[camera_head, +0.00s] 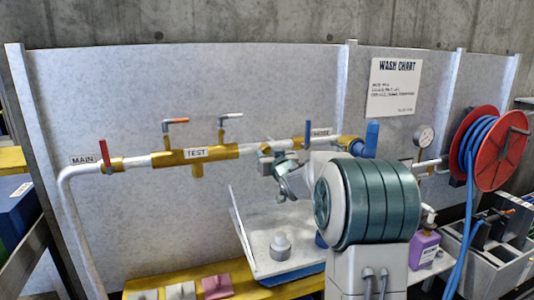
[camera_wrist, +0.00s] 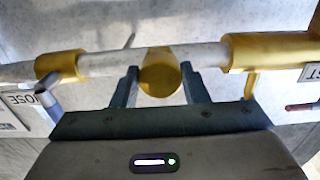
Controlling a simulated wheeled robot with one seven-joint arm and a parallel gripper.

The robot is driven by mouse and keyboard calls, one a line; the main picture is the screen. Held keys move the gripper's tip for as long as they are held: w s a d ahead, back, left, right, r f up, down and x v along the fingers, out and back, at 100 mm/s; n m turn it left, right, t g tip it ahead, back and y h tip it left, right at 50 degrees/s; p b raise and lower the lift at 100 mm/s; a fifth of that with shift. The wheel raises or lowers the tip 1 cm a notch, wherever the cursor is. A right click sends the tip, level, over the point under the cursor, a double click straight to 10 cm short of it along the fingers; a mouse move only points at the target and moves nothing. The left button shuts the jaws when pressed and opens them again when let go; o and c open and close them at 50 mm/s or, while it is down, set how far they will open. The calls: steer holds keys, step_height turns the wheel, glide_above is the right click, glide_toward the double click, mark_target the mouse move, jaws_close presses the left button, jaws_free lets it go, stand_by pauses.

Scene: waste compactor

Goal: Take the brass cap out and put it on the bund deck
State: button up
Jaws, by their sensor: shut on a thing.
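The brass cap (camera_wrist: 160,74) is a round gold piece in front of the white pipe in the wrist view. My gripper (camera_wrist: 159,82) is shut on it, with one dark finger on each side. I cannot tell whether the cap is still seated in the pipe fitting. In the head view my gripper (camera_head: 268,158) is at the pipe between the TEST and HOSE tags, and my arm partly hides the cap. A yellow-edged deck (camera_head: 140,284), which looks like the bund deck, runs along the bottom of the wall.
A white tray (camera_head: 252,228) with a grey knobbed piece (camera_head: 281,246) stands below my gripper. Pink and pale blocks (camera_head: 217,286) lie on the deck. Valve handles (camera_head: 371,138) stick up along the pipe. A purple bottle (camera_head: 424,248) and red hose reel (camera_head: 497,150) are at right.

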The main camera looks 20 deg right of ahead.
steer(key=shift+n+b, duration=2.4)
steer(key=shift+n, duration=0.2)
steer(key=n+b, duration=0.4)
steer(key=n, duration=0.1)
steer(key=shift+r, duration=0.1)
